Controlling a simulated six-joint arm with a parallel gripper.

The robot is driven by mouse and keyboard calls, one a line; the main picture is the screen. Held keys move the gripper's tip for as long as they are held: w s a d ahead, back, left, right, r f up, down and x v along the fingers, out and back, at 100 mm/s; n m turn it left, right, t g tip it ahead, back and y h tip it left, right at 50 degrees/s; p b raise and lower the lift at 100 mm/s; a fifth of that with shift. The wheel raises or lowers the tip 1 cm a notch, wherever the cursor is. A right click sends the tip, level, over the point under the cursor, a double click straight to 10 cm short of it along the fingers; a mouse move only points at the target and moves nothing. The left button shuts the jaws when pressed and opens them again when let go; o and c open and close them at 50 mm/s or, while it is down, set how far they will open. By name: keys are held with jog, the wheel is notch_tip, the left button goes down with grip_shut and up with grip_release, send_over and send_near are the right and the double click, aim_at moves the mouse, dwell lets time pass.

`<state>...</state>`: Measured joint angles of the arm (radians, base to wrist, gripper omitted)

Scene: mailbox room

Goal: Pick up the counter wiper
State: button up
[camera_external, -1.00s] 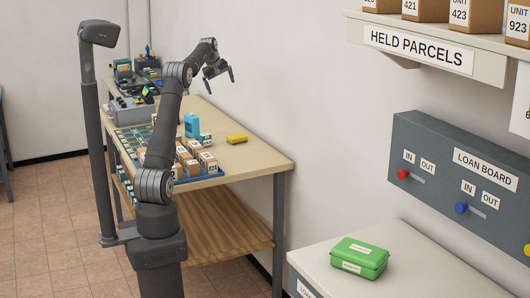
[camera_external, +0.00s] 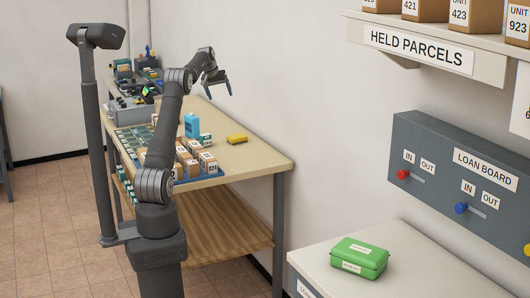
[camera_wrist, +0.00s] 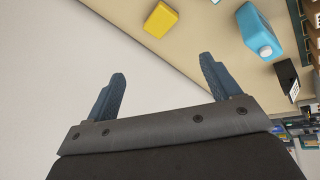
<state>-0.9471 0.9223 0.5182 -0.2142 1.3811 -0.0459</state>
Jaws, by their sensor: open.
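The counter wiper looks to be the yellow block (camera_external: 237,139) lying on the tan table (camera_external: 262,160) near its wall-side edge. It also shows in the wrist view (camera_wrist: 161,19) at the top, beyond my fingertips. My gripper (camera_external: 217,91) is high above the table, up and left of the yellow block in the external view. In the wrist view its two blue fingers (camera_wrist: 162,80) are spread wide with nothing between them.
A blue bottle (camera_external: 192,125) stands left of the yellow block, with a small white-and-teal box (camera_external: 206,139) between them. Several small labelled boxes (camera_external: 207,162) stand on a blue tray in front. The wall runs close behind the table. The table's right end is clear.

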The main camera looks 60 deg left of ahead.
jog(key=a+f+m+h, duration=0.1)
jog(key=a+f+m, duration=0.2)
jog(key=f+m, duration=0.55)
jog(key=m, duration=0.2)
send_over(230, 137)
jog(key=s, duration=0.2)
jog(key=f, duration=1)
jog(key=shift+d+f, duration=0.15)
jog(key=shift+d, duration=0.1)
jog(key=x, duration=0.5)
jog(key=shift+s+d+f, duration=0.1)
jog(key=shift+s+d, duration=0.05)
jog(key=c, duration=1.1)
